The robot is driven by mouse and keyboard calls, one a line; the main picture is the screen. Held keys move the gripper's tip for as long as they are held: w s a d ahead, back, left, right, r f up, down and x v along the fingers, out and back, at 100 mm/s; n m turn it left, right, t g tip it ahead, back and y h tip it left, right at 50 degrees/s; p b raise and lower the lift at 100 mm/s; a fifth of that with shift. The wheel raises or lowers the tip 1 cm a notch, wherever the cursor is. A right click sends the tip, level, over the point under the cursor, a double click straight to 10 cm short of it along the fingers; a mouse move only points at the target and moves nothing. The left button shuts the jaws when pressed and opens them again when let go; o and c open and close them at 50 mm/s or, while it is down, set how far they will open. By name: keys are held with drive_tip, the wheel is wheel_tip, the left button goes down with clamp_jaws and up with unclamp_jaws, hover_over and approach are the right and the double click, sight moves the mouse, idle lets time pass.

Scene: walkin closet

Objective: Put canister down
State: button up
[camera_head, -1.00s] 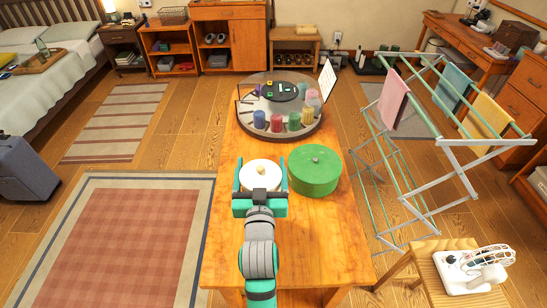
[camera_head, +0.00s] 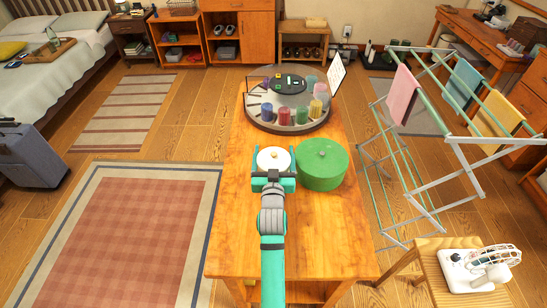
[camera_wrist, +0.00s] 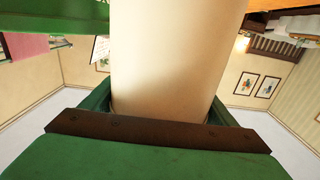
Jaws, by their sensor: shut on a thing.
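A cream canister with a white round lid and small gold knob (camera_head: 273,159) is in my gripper (camera_head: 273,172), over the wooden table (camera_head: 268,225). My gripper is shut around its sides. The wrist view shows the canister's plain cream wall (camera_wrist: 165,60) between the fingers. It looks upright. Its base is hidden, so I cannot tell whether it touches the tabletop. A larger green round canister (camera_head: 322,165) stands close on its right; whether they touch is unclear.
The near part of the table is clear. A drying rack (camera_head: 425,150) stands right of the table, and a stool with a fan (camera_head: 478,270) stands front right.

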drive_tip(key=shift+a+f, duration=0.1)
drive_tip(key=shift+f, duration=0.95)
drive_tip(key=o, duration=1.6)
drive_tip(key=shift+c, duration=0.2)
